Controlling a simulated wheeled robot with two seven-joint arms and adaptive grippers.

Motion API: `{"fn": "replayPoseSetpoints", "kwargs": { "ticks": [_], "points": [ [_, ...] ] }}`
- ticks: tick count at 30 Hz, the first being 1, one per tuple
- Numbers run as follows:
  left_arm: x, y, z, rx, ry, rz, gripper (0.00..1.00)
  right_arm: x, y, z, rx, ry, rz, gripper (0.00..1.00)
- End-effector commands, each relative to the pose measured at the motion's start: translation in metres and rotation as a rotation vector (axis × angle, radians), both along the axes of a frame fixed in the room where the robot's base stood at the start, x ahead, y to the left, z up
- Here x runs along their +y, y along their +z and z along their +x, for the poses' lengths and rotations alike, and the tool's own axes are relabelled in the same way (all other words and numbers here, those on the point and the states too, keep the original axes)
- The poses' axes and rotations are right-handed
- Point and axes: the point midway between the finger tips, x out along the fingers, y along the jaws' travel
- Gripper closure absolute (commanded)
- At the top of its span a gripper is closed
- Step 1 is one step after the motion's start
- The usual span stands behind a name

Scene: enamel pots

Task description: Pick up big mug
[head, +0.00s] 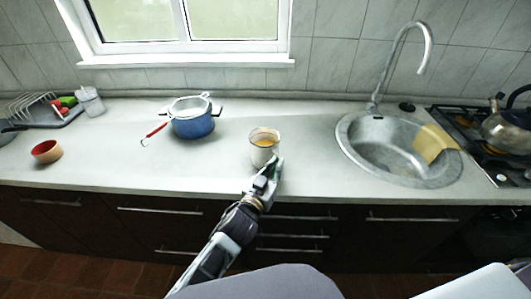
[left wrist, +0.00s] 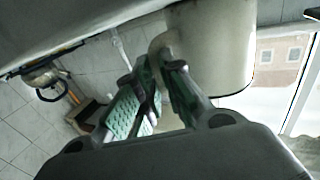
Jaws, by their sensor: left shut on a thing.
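The big mug (head: 264,156) is pale with a yellow-orange inside. It appears upright over the front middle of the counter. My left gripper (head: 273,168) reaches it from the front in the head view. In the left wrist view the mug (left wrist: 215,45) fills the upper middle, and the green-padded fingers of my left gripper (left wrist: 166,70) are closed on its handle (left wrist: 160,44). The fingers hide part of the handle. I cannot tell whether the mug's base touches the counter. My right gripper is not in view.
A blue pot (head: 193,126) with a strainer on top stands left of the mug. The sink (head: 358,158) is right; a kettle (head: 505,132) stands on the stove. The counter around the mug is clear.

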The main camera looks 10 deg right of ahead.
Motion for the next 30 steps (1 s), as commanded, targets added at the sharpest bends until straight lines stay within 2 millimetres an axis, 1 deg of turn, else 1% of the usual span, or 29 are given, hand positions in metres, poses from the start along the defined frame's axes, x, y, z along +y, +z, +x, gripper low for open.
{"fn": "replayPoseSetpoints", "kwargs": {
  "ticks": [6,7,20,30],
  "points": [
    [0.000,0.001,0.000,-0.001,0.000,-0.001,1.00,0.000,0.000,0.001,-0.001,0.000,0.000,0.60],
    [0.000,0.004,0.000,-0.007,-0.001,-0.004,1.00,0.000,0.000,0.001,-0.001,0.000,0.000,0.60],
    [0.000,0.005,0.000,-0.007,-0.001,-0.004,1.00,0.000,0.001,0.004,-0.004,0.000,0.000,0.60],
    [0.000,0.014,0.000,-0.007,-0.001,-0.004,1.00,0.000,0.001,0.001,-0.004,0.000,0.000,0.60]
  ]
}}
